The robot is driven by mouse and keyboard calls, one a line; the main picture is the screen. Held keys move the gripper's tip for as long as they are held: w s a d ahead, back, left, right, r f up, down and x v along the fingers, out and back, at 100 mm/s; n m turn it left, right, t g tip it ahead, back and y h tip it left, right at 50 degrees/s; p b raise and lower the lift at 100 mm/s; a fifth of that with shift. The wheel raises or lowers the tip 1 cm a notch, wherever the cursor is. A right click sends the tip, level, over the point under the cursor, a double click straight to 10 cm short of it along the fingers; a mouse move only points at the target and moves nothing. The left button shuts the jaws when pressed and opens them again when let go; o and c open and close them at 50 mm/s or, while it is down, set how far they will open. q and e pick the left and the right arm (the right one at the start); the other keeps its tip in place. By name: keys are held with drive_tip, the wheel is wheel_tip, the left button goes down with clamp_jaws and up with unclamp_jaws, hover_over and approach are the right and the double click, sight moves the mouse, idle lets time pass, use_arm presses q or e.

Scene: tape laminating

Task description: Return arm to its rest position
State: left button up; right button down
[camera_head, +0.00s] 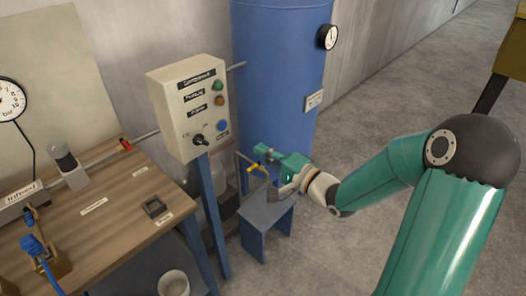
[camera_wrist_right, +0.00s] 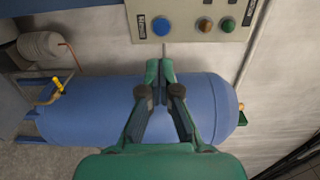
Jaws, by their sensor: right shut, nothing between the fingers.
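My right arm (camera_head: 390,178), teal with a pale wrist, reaches in from the right in the head view. Its gripper (camera_head: 250,151) is in front of the blue tank, below and to the right of the grey control box (camera_head: 187,103). In the right wrist view the gripper (camera_wrist_right: 162,68) has its fingertips together with nothing between them. The tips show just below the control box (camera_wrist_right: 192,18) and in front of the blue tank (camera_wrist_right: 85,108). I cannot tell the exact gap to the box or tank. My left gripper is not in view.
The blue tank (camera_head: 280,75) stands by the wall. A small blue stand (camera_head: 265,214) is below the gripper. A yellow-handled valve (camera_wrist_right: 57,86) is near the tank. The wooden workbench (camera_head: 120,215) fills the left. Open concrete floor (camera_head: 400,75) lies behind the arm.

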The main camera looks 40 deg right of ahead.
drive_tip(key=w+a+f+g+y, duration=0.2)
drive_tip(key=w+a+f+y, duration=0.15)
drive_tip(key=a+f, duration=0.55)
drive_tip(key=s+a+f+n+g, duration=0.3)
drive_tip(key=a+f+g, duration=0.3)
drive_tip(key=a+f, duration=0.65)
drive_tip(key=s+a+f+n+g, duration=0.1)
drive_tip(key=s+f+n+g, duration=0.3)
drive_tip(key=s, duration=0.5)
drive_tip(key=s+a+f+n+g+h, duration=0.1)
drive_tip(key=s+a+f+n+g, duration=0.1)
drive_tip(key=s+f+n+g, duration=0.3)
drive_tip(key=s+f+n, duration=0.2)
drive_tip(key=s+f, duration=0.2)
drive_tip(key=f, duration=0.2)
drive_tip(key=shift+s+a+n+p, duration=0.25)
drive_tip(key=shift+s+n+p, duration=0.1)
drive_tip(key=shift+n, duration=0.05)
